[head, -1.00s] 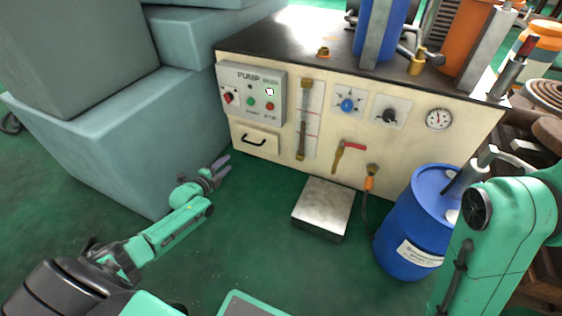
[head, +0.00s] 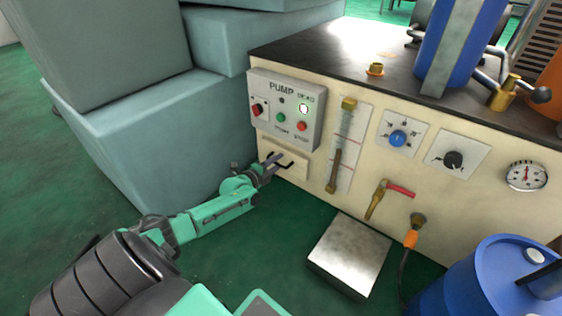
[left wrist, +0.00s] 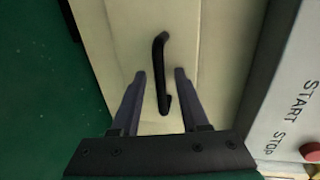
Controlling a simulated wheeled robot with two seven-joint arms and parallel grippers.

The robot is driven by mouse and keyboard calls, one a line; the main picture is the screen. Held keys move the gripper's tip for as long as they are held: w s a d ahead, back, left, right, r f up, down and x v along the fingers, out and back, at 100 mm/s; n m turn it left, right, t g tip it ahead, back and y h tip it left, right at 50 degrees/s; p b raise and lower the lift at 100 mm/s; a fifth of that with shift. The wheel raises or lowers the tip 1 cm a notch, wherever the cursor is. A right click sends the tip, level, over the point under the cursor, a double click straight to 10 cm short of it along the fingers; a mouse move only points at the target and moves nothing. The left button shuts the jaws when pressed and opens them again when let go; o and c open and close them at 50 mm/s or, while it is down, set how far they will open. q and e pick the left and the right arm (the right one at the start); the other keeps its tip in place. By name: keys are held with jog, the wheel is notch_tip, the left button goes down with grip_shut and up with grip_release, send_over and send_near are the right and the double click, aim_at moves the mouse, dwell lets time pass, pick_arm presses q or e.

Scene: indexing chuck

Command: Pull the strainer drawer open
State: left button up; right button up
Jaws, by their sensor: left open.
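The strainer drawer (head: 291,170) is a cream front panel low on the left of the pump cabinet, below the grey control box. It looks shut. Its black bar handle (left wrist: 161,72) runs lengthwise up the left wrist view. My left gripper (head: 274,160) is at the drawer front. In the left wrist view the left gripper (left wrist: 160,75) is open, with one finger on each side of the handle's near end. The fingers appear apart from the handle. The gripper partly covers the handle in the head view. My right gripper is not in view.
The grey pump control box (head: 286,108) juts out just above the drawer. Large blue-grey blocks (head: 165,135) stand close on the left. A metal-topped block (head: 350,253) sits on the floor to the right, near a blue drum (head: 490,285). Green floor lies clear in front.

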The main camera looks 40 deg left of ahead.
pick_arm(q)
jog(key=shift+s, duration=0.1)
grip_shut()
dwell(1.2)
